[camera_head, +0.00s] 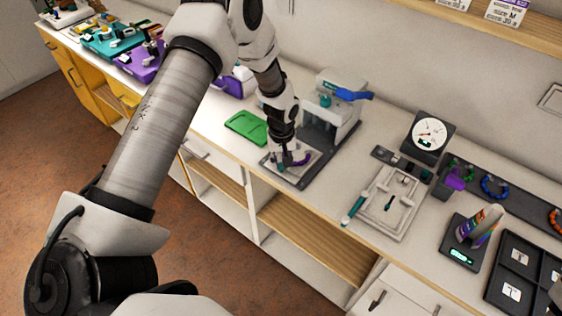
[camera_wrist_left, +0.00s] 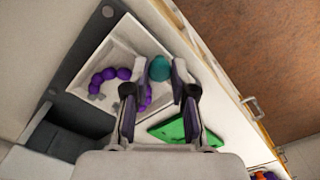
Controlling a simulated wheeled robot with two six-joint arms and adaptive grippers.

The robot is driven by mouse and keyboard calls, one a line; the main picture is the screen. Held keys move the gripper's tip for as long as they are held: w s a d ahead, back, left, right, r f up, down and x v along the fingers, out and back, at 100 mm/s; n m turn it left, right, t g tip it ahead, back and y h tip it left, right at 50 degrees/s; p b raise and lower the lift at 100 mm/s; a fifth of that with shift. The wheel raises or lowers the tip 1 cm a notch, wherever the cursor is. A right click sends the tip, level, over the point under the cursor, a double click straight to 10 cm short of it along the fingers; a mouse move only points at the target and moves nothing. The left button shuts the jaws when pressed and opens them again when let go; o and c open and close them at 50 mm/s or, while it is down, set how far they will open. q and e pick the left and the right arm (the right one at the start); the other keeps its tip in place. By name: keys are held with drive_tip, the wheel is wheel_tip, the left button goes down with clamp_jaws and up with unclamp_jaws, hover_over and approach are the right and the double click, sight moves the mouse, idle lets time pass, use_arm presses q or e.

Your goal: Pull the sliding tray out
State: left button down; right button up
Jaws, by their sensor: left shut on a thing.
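The sliding tray (camera_head: 309,168) is a shallow white square tray on a dark base plate (camera_head: 326,160) in front of a grey and white press (camera_head: 343,112). In the left wrist view the tray (camera_wrist_left: 118,58) holds a curved string of purple beads (camera_wrist_left: 103,78). A round teal knob (camera_wrist_left: 159,68) sits at the tray's edge. My left gripper (camera_head: 282,164) is lowered at the tray's near side; in the left wrist view its fingers (camera_wrist_left: 160,80) are shut on the teal knob. In the head view the gripper partly hides tray and knob. My right gripper is not clearly seen.
A green mat (camera_head: 246,127) lies left of the tray. To the right are a white fixture with a teal handle (camera_head: 393,204), a dial gauge (camera_head: 429,134), a scale (camera_head: 462,256) and a dark compartment tray (camera_head: 510,246). The counter's front edge is close to the tray.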

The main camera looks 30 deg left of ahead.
use_arm(q)
drive_tip(key=c, duration=1)
unclamp_jaws()
drive_tip(key=shift+s+f, duration=0.3)
drive_tip(key=shift+s, duration=0.1)
drive_tip(key=shift+o, duration=0.2)
drive_tip(key=shift+w+a, duration=0.1)
drive_tip(key=shift+a, duration=0.05)
wheel_tip(320, 180, up, 12)
drive_tip(key=shift+w, duration=0.1)
